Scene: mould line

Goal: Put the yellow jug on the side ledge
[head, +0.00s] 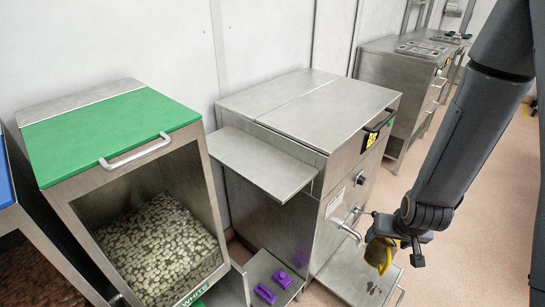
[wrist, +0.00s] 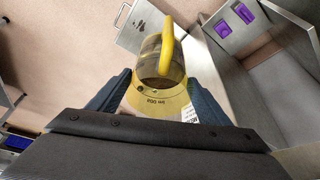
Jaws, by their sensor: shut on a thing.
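The yellow jug (head: 377,256) is in my gripper (head: 396,248), in front of the steel machine and to the right of its spout. The wrist view shows the jug (wrist: 163,98) between both fingers of my gripper (wrist: 160,98), with its yellow handle upward in the picture and a "200 ml" mark on its band. The inside looks brownish, but I cannot tell what it holds. The side ledge (head: 262,163) is a flat steel shelf on the left side of the machine. It is bare, and the jug is apart from it.
The steel machine (head: 290,115) has a spout (head: 347,230) over a low tray (head: 352,277) with dark marks. Two purple items (head: 272,287) lie on a low shelf left of it. A green-lidded bin (head: 108,130) of pale pieces stands further left. Open floor lies to the right.

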